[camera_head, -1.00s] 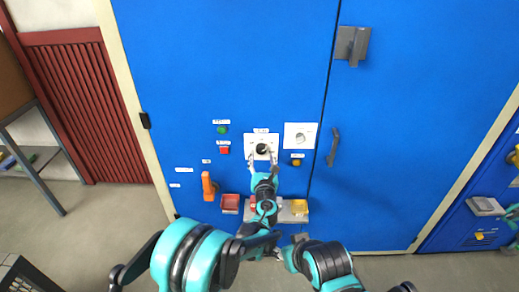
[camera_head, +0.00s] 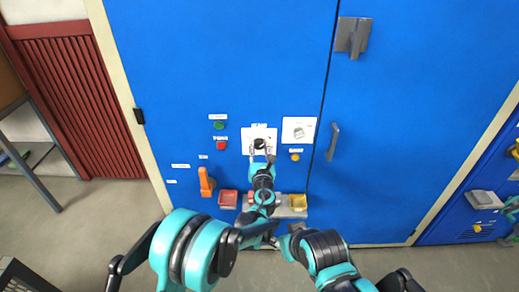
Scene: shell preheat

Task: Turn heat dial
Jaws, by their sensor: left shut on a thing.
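The heat dial is most likely the dark round knob (camera_head: 260,143) on a white square plate (camera_head: 248,132) on the blue cabinet; its small label is too small to read. My left gripper (camera_head: 260,153) is at the knob from below, its fingers on either side of it, and is shut on it. A second white plate with a pale dial (camera_head: 299,131) is just to the right. My right arm comes in at the lower middle; its gripper is hard to make out near the cabinet's lower part.
Close by are a green button (camera_head: 219,125), a red button (camera_head: 221,145), a yellow button (camera_head: 295,157) and an orange lever (camera_head: 206,183). A grey door handle (camera_head: 333,142) sticks out at the right.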

